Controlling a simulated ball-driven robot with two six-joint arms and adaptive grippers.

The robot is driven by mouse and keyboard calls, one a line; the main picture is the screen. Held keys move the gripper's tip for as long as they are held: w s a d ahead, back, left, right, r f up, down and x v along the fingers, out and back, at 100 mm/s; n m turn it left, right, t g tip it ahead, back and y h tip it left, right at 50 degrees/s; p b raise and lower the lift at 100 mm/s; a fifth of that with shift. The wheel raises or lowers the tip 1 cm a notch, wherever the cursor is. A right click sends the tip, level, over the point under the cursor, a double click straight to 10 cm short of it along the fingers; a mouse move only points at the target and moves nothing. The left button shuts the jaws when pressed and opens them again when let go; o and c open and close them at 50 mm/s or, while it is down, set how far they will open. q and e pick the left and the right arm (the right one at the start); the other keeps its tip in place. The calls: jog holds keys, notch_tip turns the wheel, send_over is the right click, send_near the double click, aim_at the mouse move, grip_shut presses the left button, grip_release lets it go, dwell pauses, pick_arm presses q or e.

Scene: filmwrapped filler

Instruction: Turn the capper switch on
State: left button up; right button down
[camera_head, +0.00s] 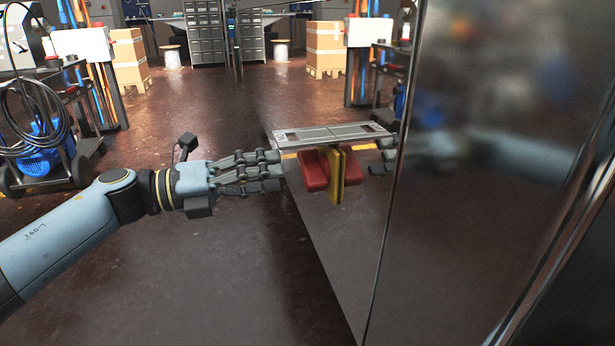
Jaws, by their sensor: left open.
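The switch has a red handle (314,170) and a yellow part (337,176) beside it. It sits under a grey label plate (310,136) on a shiny, mirror-like cabinet side (318,265). My left gripper (280,171) is just left of the red handle, its open fingers pointing right at it. A narrow gap seems to separate the fingertips from the handle, and nothing is between the fingers. A reflection of red parts and fingers shows right of the yellow part. My right gripper is not in view.
The large glossy cabinet front (480,200) fills the right side. A dark cart (75,125) with a coiled black cable and a blue machine stands at the left. Cardboard boxes (129,58) and grey drawer units (205,35) stand at the back. The floor around my left arm is clear.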

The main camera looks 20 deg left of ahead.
aim_at(302, 172)
pick_arm(q)
jog(key=x, duration=0.6)
jog(key=shift+w+d+b, duration=0.15)
jog(key=shift+b, duration=0.25)
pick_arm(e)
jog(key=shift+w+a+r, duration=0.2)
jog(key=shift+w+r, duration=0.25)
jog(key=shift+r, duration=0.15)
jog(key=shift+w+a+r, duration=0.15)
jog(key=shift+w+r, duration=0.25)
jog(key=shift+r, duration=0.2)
pick_arm(q)
grip_shut()
